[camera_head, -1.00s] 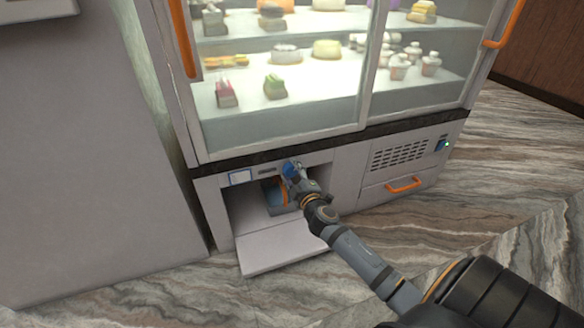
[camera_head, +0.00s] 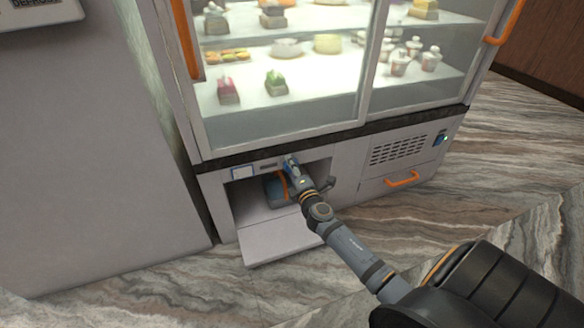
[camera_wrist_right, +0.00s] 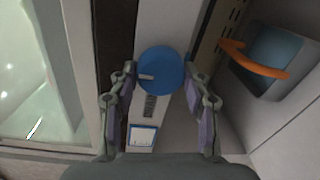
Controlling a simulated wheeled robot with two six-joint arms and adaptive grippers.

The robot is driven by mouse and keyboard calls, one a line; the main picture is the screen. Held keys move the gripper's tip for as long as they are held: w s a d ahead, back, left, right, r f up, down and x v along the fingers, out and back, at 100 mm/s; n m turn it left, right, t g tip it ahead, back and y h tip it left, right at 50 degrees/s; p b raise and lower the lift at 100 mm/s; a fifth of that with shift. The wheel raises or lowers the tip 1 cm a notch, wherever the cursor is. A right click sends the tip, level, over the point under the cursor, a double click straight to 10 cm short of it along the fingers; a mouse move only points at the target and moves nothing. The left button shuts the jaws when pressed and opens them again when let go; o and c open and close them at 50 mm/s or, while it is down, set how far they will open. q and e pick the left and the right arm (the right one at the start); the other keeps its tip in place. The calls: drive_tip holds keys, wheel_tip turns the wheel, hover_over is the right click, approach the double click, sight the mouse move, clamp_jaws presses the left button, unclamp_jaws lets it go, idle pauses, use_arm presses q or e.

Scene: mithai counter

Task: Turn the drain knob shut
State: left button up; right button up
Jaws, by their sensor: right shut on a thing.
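The drain knob is a round blue disc (camera_wrist_right: 161,70) with a short white mark, on the pale panel above the open compartment. It shows small in the head view (camera_head: 289,163), partly hidden by my gripper. My right gripper (camera_wrist_right: 161,82) has one finger on each side of the knob and is shut on it. In the head view my right gripper (camera_head: 294,172) reaches the top edge of the compartment. In the wrist view the knob's white mark points left. My left gripper is not in view.
A blue container with an orange handle (camera_wrist_right: 262,70) sits inside the compartment below the knob. The compartment's flap (camera_head: 278,242) hangs open in front. A glass display case (camera_head: 285,95) rises above, and a vent grille (camera_head: 398,151) is to the right.

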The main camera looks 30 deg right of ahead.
idle(0.3)
drive_tip(key=o, duration=1.1)
drive_tip(key=shift+o, duration=0.2)
drive_tip(key=v, duration=1.2)
drive_tip(key=shift+a, duration=0.1)
